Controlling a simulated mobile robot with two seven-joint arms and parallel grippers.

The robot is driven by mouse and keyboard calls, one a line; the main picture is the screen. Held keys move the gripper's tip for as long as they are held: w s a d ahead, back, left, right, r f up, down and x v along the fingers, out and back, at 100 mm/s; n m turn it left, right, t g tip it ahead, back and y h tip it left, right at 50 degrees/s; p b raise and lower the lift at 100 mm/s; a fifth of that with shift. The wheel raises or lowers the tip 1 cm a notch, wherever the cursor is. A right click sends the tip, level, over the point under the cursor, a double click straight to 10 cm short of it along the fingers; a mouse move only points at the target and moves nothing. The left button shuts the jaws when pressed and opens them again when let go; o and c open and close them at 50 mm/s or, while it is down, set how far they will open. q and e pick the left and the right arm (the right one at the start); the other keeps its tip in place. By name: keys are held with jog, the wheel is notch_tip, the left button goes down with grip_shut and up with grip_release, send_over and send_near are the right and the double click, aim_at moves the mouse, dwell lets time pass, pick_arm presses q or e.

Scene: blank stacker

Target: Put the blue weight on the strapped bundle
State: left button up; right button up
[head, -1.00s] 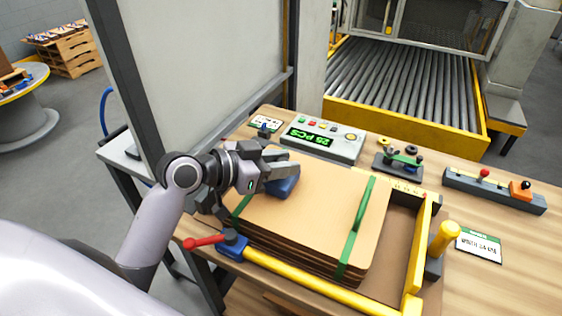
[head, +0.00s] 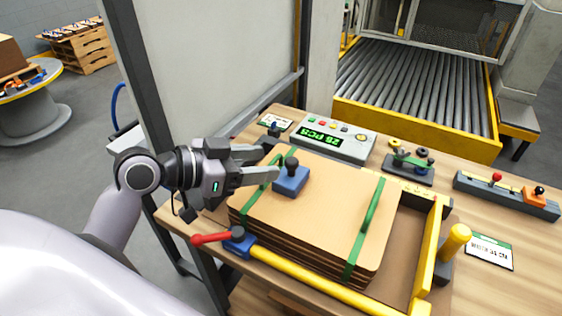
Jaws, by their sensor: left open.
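The blue weight (head: 291,181), a block with a dark knob on top, stands upright on the strapped bundle (head: 325,212). The bundle is a stack of brown cardboard blanks with two green straps, and the weight sits near its left strap. My left gripper (head: 272,164) is open and empty just left of the weight, its fingers pointing right toward the knob and apart from it. My right gripper does not show.
The bundle lies in a yellow-railed tray (head: 420,258) with a red-handled clamp (head: 212,238) at the front left. A counter box (head: 334,138) with a green display stands behind. A roller conveyor (head: 415,88) lies farther back.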

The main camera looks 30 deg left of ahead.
pick_arm(q)
jog(key=shift+v, duration=2.35)
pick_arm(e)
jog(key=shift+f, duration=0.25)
